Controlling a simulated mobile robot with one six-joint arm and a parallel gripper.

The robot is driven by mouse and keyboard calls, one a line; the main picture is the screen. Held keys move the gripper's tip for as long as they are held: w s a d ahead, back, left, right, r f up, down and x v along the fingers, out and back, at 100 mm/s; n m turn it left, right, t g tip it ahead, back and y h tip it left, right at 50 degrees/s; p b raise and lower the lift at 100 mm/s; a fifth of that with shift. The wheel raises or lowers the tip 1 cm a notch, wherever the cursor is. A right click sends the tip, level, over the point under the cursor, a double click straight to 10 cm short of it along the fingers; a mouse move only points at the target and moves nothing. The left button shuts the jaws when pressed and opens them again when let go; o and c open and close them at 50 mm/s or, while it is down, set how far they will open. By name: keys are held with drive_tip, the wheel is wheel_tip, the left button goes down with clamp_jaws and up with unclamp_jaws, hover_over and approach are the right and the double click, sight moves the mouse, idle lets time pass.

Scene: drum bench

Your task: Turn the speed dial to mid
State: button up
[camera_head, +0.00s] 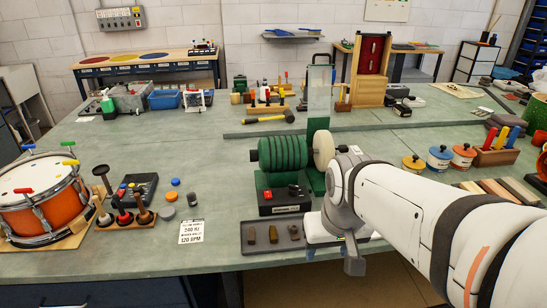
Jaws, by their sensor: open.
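A green machine (283,165) with a ribbed green drum and a pale wheel stands at the middle of the bench. The black control box (284,200) at its front carries small red and dark controls. Which of them is the speed dial, and where it points, is too small to tell. My arm reaches in from the lower right. My gripper (354,264) is open, to the right of the control box and apart from it, near the bench's front edge. My wrist hides most of its jaws.
A dark tray (272,236) with small blocks lies in front of the control box. A printed card (191,232) lies left of it. An orange drum (45,205) stands far left. Paint tins (439,158) stand right, behind my arm. The bench left of the machine has clear room.

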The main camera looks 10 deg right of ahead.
drive_tip(key=w+r+m+p, duration=0.1)
drive_tip(key=w+r, duration=0.2)
drive_tip(key=w, duration=0.4)
drive_tip(key=m+g+p, duration=0.3)
drive_tip(key=m+p, duration=0.2)
drive_tip(key=p, duration=0.1)
hover_over(294, 186)
wheel_tip(294, 186, down, 8)
drive_tip(key=shift+f, duration=0.25)
drive_tip(key=shift+w+f, duration=0.2)
drive_tip(key=shift+f, duration=0.45)
wheel_tip(294, 186, down, 7)
drive_tip(key=shift+p, duration=0.6)
